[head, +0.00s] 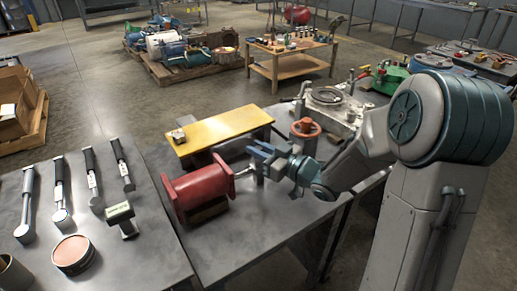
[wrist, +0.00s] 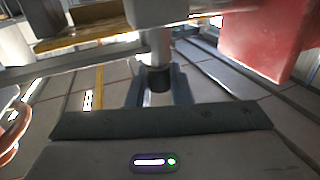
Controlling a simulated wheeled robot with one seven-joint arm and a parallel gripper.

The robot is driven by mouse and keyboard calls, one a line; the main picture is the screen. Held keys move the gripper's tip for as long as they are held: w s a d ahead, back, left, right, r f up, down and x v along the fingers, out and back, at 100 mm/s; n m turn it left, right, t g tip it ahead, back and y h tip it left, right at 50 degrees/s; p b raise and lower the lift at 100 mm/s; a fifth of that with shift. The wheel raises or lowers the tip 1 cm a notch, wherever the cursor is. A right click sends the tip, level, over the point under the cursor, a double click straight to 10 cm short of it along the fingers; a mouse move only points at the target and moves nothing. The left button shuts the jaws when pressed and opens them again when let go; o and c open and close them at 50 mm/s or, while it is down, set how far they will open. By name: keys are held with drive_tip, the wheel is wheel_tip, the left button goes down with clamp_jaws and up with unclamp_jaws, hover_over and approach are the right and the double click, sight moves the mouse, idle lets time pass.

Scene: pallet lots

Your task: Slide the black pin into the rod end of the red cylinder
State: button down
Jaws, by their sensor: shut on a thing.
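The red cylinder (head: 200,188) lies on its side on the dark table in the head view, with its silver rod pointing right toward my gripper (head: 258,160). Its red body (wrist: 270,35) fills the upper right of the wrist view. The rod end (head: 246,171) is close by my fingertips. In the wrist view my gripper (wrist: 158,88) is shut on the black pin (wrist: 158,78), whose dark end shows between the fingers. A grey metal part (wrist: 156,45) is right beyond the pin. I cannot tell whether the pin is inside the rod end.
A yellow-topped stand (head: 220,130) is behind the cylinder. An orange handwheel (head: 305,128) and a grey machine part (head: 332,105) stand near my arm. Several black-handled tools (head: 90,178) and a round tin (head: 73,254) lie on the left table. The table's front is bare.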

drive_tip(key=shift+f, duration=0.3)
drive_tip(key=c, duration=1.2)
unclamp_jaws()
drive_tip(key=shift+c, duration=0.2)
drive_tip(key=p+v, duration=0.2)
drive_tip(key=v, duration=1.2)
drive_tip(key=shift+p, duration=0.3)
drive_tip(key=shift+a+r, duration=0.1)
